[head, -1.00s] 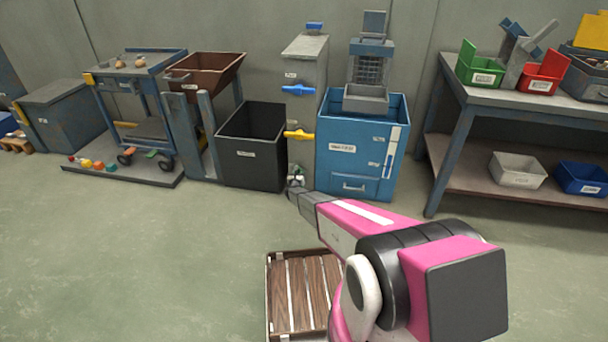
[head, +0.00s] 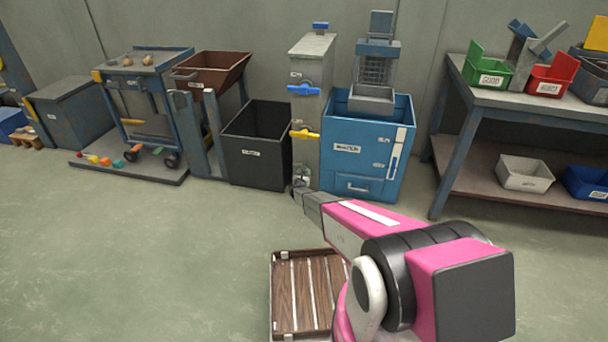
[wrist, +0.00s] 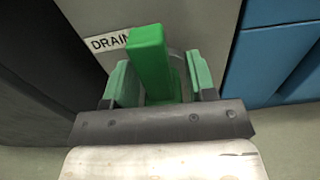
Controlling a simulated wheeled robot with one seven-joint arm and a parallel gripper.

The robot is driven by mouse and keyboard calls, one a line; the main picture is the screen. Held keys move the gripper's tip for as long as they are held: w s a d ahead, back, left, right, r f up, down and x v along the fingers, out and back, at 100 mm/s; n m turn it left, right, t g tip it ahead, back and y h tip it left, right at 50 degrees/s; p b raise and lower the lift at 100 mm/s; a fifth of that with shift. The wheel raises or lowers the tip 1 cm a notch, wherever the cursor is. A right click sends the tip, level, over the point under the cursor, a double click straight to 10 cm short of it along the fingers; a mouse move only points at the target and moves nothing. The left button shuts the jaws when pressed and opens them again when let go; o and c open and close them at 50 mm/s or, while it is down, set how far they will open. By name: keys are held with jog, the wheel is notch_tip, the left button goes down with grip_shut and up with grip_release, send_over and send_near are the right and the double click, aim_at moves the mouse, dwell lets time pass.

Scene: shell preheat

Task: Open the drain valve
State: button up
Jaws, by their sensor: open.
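The drain valve's green handle (wrist: 148,62) shows in the wrist view, against the grey panel beside a white label reading "DRAI", its end partly covered by the handle. My gripper (wrist: 161,82) is open, with one pale green finger pad on each side of the handle. Whether either pad touches it I cannot tell. In the head view my gripper (head: 299,190) is at the foot of the grey column (head: 311,120), in front of a small round fitting (head: 301,173). The green handle is not clear there.
A yellow handle (head: 305,134) and a blue handle (head: 304,90) sit higher on the column. A black bin (head: 258,155) stands close on the left and a blue tank (head: 350,165) close on the right. A wooden-slatted platform (head: 305,295) lies on the floor below my arm.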

jog(key=v, duration=1)
jog(key=shift+s, duration=0.4)
jog(key=shift+a, duration=0.15)
jog(key=s+r+n+g+y, duration=0.35)
jog(key=s+r+n, duration=0.25)
jog(key=r+n, duration=0.4)
jog(key=s+r+n+g+y, duration=0.35)
jog(key=s+r+n, duration=0.35)
jog(key=r+n, duration=0.3)
jog(key=s+d+r+n+g, duration=0.3)
jog(key=s+r+n, duration=0.3)
jog(key=s, duration=0.5)
jog(key=s+d+r+n+g+h, duration=0.1)
jog(key=s+d+r+n+g, duration=0.2)
jog(key=s+r+n, duration=0.3)
jog(key=s+d+r+n+g, duration=0.4)
jog(key=s+r+n, duration=0.2)
jog(key=s, duration=1.1)
jog(key=shift+d+n, duration=0.25)
jog(key=shift+n, duration=0.65)
